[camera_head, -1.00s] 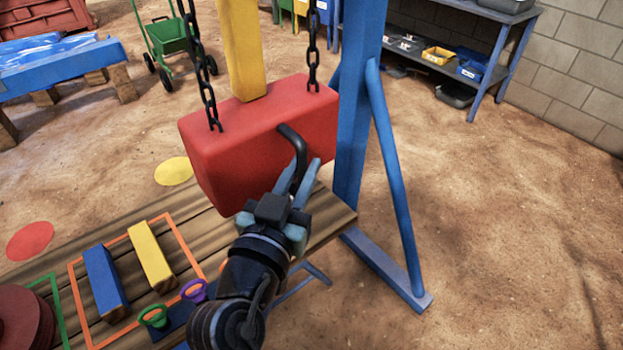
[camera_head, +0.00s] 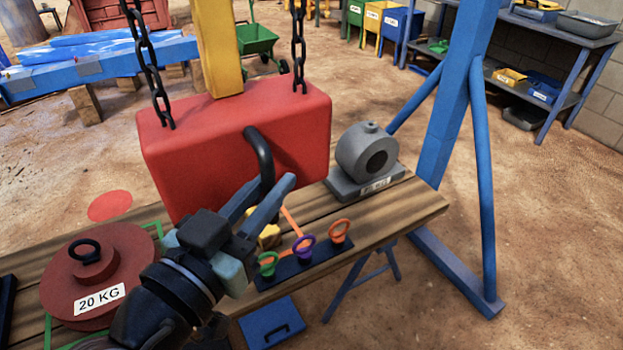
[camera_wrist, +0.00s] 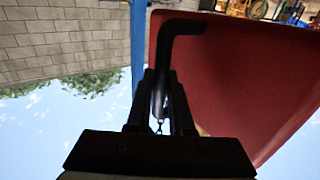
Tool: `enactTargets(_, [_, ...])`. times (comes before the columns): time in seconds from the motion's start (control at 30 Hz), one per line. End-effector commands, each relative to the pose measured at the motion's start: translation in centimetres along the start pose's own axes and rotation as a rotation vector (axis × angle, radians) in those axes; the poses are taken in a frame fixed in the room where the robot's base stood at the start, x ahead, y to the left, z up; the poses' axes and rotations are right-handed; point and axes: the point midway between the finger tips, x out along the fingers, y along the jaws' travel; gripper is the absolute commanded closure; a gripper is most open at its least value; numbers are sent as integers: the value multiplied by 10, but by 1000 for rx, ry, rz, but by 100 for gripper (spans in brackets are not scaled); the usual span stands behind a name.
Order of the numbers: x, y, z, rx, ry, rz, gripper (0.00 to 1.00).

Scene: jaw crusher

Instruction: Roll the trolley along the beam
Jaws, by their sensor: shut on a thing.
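A big red block (camera_head: 225,140) hangs on black chains (camera_head: 152,65) above the wooden bench. No trolley wheels or overhead beam show; the chains run out of the top of the head view. A bent black handle (camera_head: 262,150) sticks out of the block's near face. My gripper (camera_head: 272,188) is shut on this handle, near its lower end. In the wrist view, the handle (camera_wrist: 184,26) runs down between my gripper's fingers (camera_wrist: 160,92), and the red block (camera_wrist: 225,70) fills the right side.
A blue upright (camera_head: 450,110) with a slanted brace stands at the right. On the bench (camera_head: 415,205) are a grey machine part (camera_head: 368,150), a red 20 KG weight (camera_head: 95,270) and coloured rings (camera_head: 303,248). A yellow post (camera_head: 218,50) rises above the block.

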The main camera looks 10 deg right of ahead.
Motion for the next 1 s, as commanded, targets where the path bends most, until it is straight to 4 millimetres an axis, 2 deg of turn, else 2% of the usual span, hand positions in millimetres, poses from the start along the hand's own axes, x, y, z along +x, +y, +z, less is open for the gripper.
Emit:
enactTargets(0.03, [-11, -10, 0, 2, 5, -12, 100])
enactTargets(0.1, [-22, -18, -1, 2, 6, -11, 100])
enactTargets(0.33, [-49, -35, -2, 3, 6, -7, 100])
enactTargets(0.5, [-57, -40, -2, 3, 7, -4, 100])
enactTargets(0.87, [-57, -40, -4, 3, 9, -4, 100])
enactTargets(0.9, [-57, -40, -4, 3, 9, -4, 75])
enactTargets(1.0, [-57, -40, -3, 3, 7, -2, 57])
